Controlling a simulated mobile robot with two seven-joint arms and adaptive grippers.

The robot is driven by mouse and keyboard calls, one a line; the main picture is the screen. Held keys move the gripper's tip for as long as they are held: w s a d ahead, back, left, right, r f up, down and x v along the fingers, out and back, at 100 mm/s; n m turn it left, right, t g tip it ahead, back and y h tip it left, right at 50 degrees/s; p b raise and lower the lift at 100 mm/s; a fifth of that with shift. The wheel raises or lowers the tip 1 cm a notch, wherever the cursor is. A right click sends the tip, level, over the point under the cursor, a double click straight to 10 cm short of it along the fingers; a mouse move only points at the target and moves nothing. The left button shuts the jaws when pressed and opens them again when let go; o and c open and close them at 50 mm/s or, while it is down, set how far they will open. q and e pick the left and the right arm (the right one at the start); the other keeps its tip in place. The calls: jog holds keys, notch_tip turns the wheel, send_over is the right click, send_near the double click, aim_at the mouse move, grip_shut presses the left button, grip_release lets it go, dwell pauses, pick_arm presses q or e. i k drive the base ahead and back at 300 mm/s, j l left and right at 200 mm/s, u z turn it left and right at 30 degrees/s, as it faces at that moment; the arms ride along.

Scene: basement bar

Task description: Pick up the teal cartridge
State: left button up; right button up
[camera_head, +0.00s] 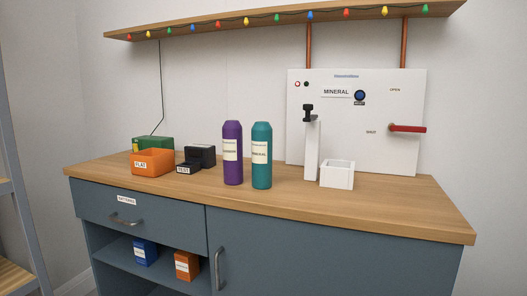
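The teal cartridge (262,157) stands upright on the wooden counter (300,202), a little right of the middle of its left half. It carries a pale label on its front. A purple cartridge (233,154) of similar shape stands upright close beside it on the left. Neither of my grippers is in view.
Left on the counter are an orange FLAT bin (152,163), a green box (153,143) and a black holder (196,158). To the right stand a white post (312,150), a white open box (337,174) and the MINERAL panel (395,155). The counter's front strip is clear.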

aim_at(261, 132)
jog(key=i+j+z, duration=0.25)
jog(key=i+j, duration=0.25)
jog(key=j, duration=0.2)
jog(key=i+j+z, duration=0.15)
jog(key=j, duration=0.2)
jog(key=i, duration=0.05)
